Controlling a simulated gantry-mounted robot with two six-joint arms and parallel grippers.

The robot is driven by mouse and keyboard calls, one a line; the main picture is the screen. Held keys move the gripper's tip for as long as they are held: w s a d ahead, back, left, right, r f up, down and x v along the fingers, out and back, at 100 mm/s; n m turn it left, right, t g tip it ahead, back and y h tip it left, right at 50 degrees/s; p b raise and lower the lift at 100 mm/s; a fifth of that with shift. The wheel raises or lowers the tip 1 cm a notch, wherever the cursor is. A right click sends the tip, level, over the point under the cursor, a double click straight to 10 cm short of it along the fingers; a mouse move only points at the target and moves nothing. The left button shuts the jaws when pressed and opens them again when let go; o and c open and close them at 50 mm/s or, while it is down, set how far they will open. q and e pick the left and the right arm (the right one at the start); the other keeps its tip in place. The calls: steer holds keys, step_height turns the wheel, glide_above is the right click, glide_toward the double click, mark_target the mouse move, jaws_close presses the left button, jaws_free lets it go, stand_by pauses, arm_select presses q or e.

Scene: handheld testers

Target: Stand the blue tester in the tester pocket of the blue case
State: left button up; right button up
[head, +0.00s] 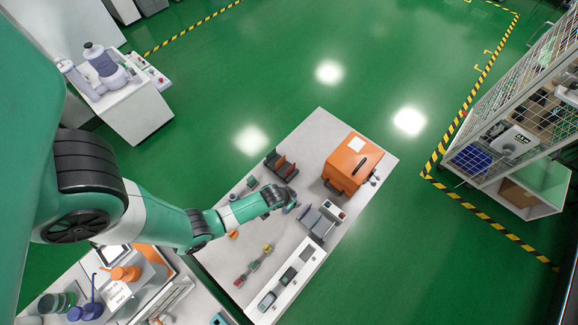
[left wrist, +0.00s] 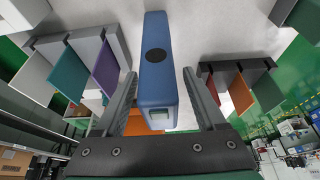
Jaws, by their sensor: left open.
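The blue tester (left wrist: 156,75) has a dark round spot and a small pale window. In the left wrist view it lies lengthwise between the two fingers of my left gripper (left wrist: 162,98). The fingers are open, with a gap on each side of it. In the head view my left gripper (head: 289,203) is low over the grey table (head: 220,262), between a dark rack and a grey holder; the tester is mostly hidden there. I cannot make out a blue case or its tester pocket for certain. My right gripper is not in view.
The dark rack (head: 281,164) has red dividers; the grey holder (head: 315,222) stands to its lower right. An orange machine (head: 352,163) stands at the far right end. A long white tray (head: 288,280) and small coloured parts (head: 254,264) lie nearer. Some table between is clear.

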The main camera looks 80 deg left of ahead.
arm_select(q)
jaws_close()
stand_by(0.3)
steer(key=shift+r, duration=0.1)
step_height(320, 180, up, 4)
steer(key=p, duration=0.2)
steer(key=shift+d+r+p, duration=0.1)
steer(key=shift+r+p, duration=0.05)
steer(key=shift+p, duration=0.25)
steer(key=s+d+r+p, duration=0.2)
steer(key=d+r+p, duration=0.2)
steer(key=d+p, duration=0.2)
steer(key=s+d+r+p, duration=0.3)
steer(key=d+r+p, duration=0.1)
steer(key=d+p, duration=0.2)
steer(key=shift+d+r, duration=0.3)
steer(key=shift+d, duration=0.15)
